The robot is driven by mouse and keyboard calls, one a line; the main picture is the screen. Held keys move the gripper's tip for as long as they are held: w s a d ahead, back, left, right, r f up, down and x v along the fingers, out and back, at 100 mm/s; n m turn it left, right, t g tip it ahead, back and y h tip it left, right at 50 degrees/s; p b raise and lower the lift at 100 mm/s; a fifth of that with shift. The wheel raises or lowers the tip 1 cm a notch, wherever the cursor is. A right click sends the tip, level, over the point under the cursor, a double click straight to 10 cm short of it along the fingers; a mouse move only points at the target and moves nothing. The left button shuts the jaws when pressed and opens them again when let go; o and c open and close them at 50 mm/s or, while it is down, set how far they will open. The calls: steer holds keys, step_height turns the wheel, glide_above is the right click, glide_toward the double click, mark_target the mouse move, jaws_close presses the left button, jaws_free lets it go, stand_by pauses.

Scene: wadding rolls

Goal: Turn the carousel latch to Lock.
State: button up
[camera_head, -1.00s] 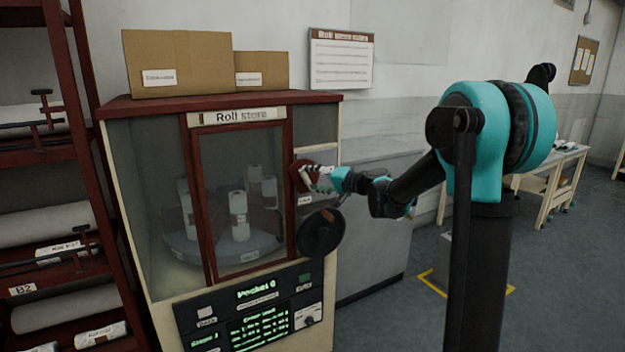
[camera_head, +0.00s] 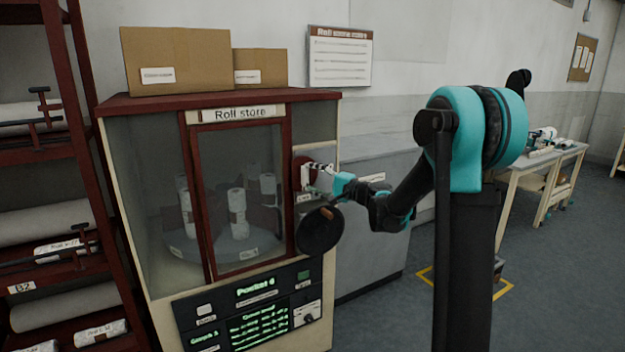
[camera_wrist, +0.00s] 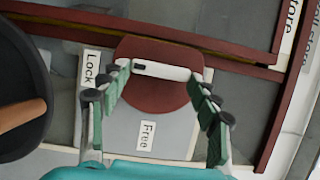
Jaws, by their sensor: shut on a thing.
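The carousel latch is a dark red disc (camera_wrist: 160,98) with a white bar handle (camera_wrist: 165,71) across it, dark-marked at its left end. In the wrist view the handle lies nearly level, its marked end toward the Lock label (camera_wrist: 90,68); the Free label (camera_wrist: 147,134) is below the disc. My gripper (camera_wrist: 159,76) is shut on the handle, one finger at each end. In the head view my gripper (camera_head: 314,178) is at the right front of the Roll store cabinet (camera_head: 150,292) and covers much of the latch.
A black round handwheel (camera_head: 320,231) sits just below my gripper; it also shows at the left in the wrist view (camera_wrist: 20,85). The glazed door (camera_head: 237,205) is left of the latch, with white rolls inside. A control panel (camera_head: 250,310) is below. A grey counter (camera_head: 372,235) stands to the right.

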steer(key=o, duration=1.2)
steer(key=shift+c, duration=0.2)
steer(key=v, duration=1.2)
steer(key=shift+f, duration=0.15)
steer(key=s+f+n+g+h, duration=0.3)
steer(key=s+f+h, duration=0.1)
steer(key=s+f, duration=0.55)
steer(key=s+d+f+n+g+h, duration=0.1)
steer(key=s+d+f+n+h, duration=0.1)
steer(key=s+d+f+h, duration=0.3)
steer(key=s+d+f+n+g+h, duration=0.1)
steer(key=s+d+f+h, duration=0.5)
steer(key=s, duration=1.1)
steer(key=d+f, duration=0.4)
steer(key=d, duration=0.2)
steer(key=shift+f+n+g, duration=0.3)
steer(key=shift+f+n, duration=0.1)
